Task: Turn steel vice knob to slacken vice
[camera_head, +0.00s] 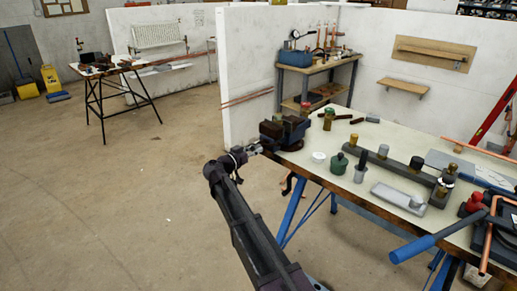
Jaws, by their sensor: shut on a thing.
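The vice (296,127), with a blue body and dark jaws, is fixed at the left corner of the near workbench (330,163). My arm reaches up from the bottom of the picture to the vice's left side. My gripper (257,149) is at the front end of the vice, shut on the steel vice knob. The knob is small here and mostly hidden by the fingers. I cannot tell how far apart the vice jaws stand or whether anything is between them.
A white tub (319,157), a green bottle (338,163) and a long dark bar (392,168) lie right of the vice. A blue-handled tool (412,249) juts over the bench's front edge. A white partition (250,75) stands behind.

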